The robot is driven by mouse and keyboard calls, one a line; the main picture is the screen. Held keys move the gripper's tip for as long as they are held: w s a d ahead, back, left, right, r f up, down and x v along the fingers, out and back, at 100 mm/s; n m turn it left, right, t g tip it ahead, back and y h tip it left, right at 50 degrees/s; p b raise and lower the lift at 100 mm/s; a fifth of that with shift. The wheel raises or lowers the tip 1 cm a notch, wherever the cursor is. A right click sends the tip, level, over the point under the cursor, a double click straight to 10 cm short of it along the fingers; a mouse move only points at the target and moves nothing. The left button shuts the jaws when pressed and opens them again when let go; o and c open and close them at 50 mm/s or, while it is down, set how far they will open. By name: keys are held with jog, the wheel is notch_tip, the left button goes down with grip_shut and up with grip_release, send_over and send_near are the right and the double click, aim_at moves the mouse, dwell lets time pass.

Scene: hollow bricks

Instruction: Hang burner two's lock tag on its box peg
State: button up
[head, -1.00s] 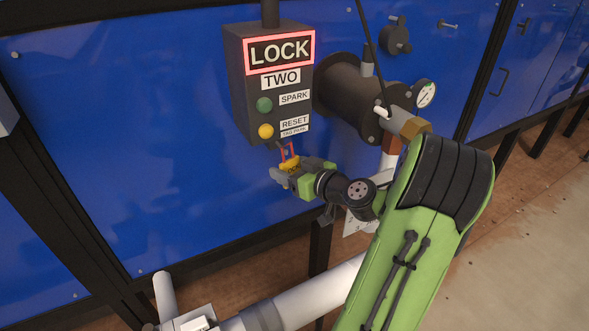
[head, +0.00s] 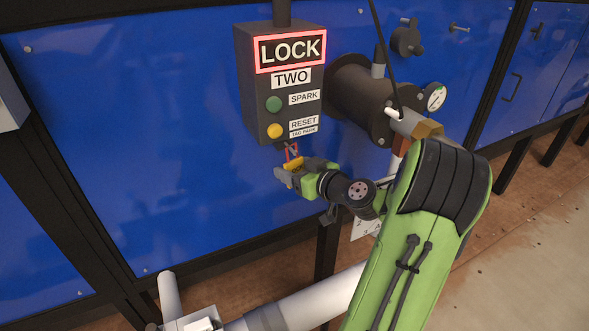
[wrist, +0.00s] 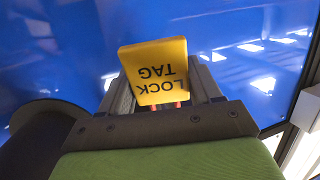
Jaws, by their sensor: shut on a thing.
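The yellow lock tag (head: 291,163) with its red loop (head: 292,151) is held in my gripper (head: 289,174), just below the dark box (head: 245,85) marked LOCK and TWO. In the wrist view the tag (wrist: 158,65) stands between the two grey fingers of my gripper (wrist: 165,88), its lettering upside down. The red loop points up toward the box's underside, by a small dark peg (head: 281,146) near the TAG PARK label (head: 303,132). The peg is small and partly unclear; I cannot tell whether the loop touches it.
A dark burner pipe (head: 362,97) with a gauge (head: 435,98) juts out right of the box. A blue panel wall (head: 130,130) stands behind. A pale pipe (head: 310,296) runs below my arm. Open space lies left of my gripper.

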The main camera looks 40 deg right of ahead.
jog(key=o, duration=1.1)
jog(key=p+v, duration=0.1)
jog(key=v, duration=1.4)
jog(key=shift+s+a, duration=0.15)
jog(key=shift+s, duration=0.2)
jog(key=shift+r, duration=0.1)
